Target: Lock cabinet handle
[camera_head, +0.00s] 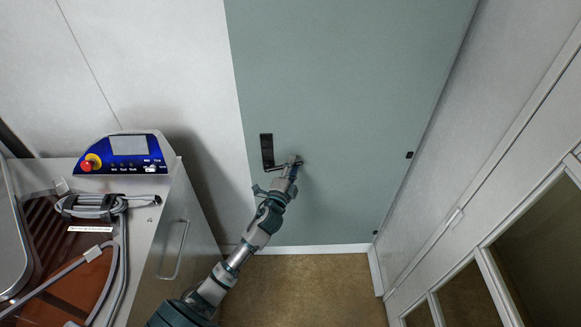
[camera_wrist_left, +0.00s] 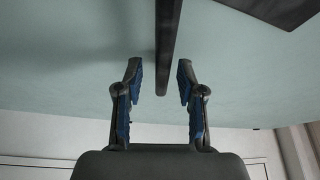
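The grey-green cabinet door (camera_head: 350,100) is closed in the head view. Its black handle plate (camera_head: 267,150) is near the door's left edge, with a lever (camera_head: 282,166) pointing right and slightly up in the picture. My left gripper (camera_head: 292,165) is at the free end of the lever. In the left wrist view the dark lever (camera_wrist_left: 168,45) reaches down between the two open fingertips of the left gripper (camera_wrist_left: 160,75), with gaps visible on both sides. Part of the handle plate (camera_wrist_left: 270,8) shows at upper right. My right gripper is in neither view.
A machine with a blue control panel (camera_head: 125,155), a red button and a coiled grey cable (camera_head: 92,206) stands at left. Its metal side has a bar handle (camera_head: 175,250). A white framed glazed unit (camera_head: 480,260) is at right. Brown floor (camera_head: 300,290) is clear below the door.

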